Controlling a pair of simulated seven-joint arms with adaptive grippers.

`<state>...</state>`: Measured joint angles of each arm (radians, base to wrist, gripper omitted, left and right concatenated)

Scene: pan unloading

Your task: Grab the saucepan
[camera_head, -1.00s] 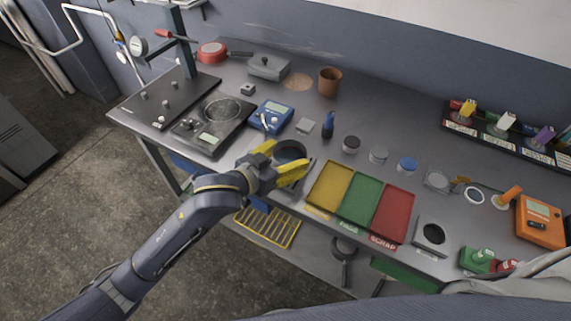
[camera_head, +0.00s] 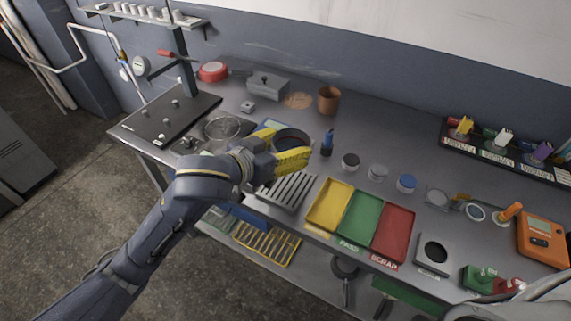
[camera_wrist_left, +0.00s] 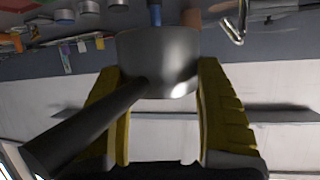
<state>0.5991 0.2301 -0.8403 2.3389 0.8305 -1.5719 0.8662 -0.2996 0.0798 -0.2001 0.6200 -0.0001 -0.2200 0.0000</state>
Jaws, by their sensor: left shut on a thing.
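The saucepan (camera_head: 291,138) is a small dark pan between the yellow fingers of my left gripper (camera_head: 288,143), above the workbench in the head view. In the left wrist view, its shiny grey body (camera_wrist_left: 158,62) is between both fingers of the left gripper (camera_wrist_left: 159,75). Its dark handle points down and left towards the camera. The left gripper is shut on the saucepan. The pan's underside is hidden in the head view. My right gripper is not in view.
A slotted metal rack (camera_head: 287,190) lies below the held pan. Yellow (camera_head: 329,205), green (camera_head: 360,220) and red (camera_head: 392,235) trays are to its right. A red pan (camera_head: 213,71) and brown pot (camera_head: 329,100) stand at the back. Some bare bench shows among the items.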

